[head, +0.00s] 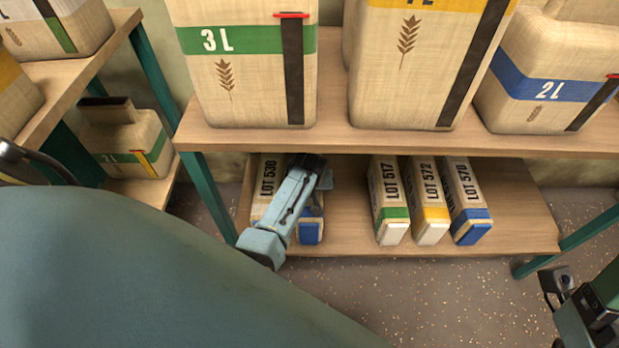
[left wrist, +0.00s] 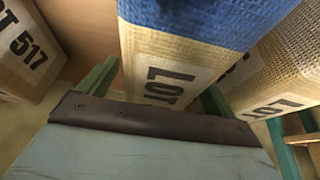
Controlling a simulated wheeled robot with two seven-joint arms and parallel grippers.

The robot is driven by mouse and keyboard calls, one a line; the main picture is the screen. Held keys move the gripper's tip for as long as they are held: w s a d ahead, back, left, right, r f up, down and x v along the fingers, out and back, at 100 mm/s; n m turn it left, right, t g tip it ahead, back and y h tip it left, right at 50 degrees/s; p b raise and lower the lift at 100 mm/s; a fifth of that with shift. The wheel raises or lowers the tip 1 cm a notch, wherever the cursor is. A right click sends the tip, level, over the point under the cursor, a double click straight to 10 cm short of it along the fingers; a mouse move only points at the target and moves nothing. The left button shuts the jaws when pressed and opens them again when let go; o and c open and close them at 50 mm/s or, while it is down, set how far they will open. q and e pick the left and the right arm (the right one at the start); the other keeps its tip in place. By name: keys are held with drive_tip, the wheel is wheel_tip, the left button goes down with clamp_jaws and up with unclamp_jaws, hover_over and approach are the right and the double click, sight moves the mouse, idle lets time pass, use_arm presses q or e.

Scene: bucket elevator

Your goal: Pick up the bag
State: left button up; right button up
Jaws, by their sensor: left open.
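Bags lie on the lower shelf. A blue-ended bag (head: 311,233) is mostly hidden under my left gripper (head: 312,170) in the head view. The left wrist view shows a blue-banded bag (left wrist: 165,85) marked LOT, its number hidden. The green fingers of my left gripper (left wrist: 155,90) are apart, one on each side of it; I cannot tell whether they touch it. Beside it lies the LOT 530 bag (head: 267,185). To the right are LOT 517 (head: 388,205), LOT 572 (head: 428,205) and LOT 570 (head: 466,205). My right gripper (head: 560,290) is at the lower right, away from the bags.
The upper shelf (head: 330,138) overhangs the bags and carries large 3 L (head: 235,85) and 2 L (head: 540,85) bags. Green posts (head: 210,195) stand at the rack's corners. A second rack (head: 75,70) is at the left. The lower shelf (head: 345,215) has a bare gap in its middle.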

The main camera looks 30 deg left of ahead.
use_arm(q)
drive_tip(key=c, duration=2)
drive_tip(key=shift+w+r, duration=0.2)
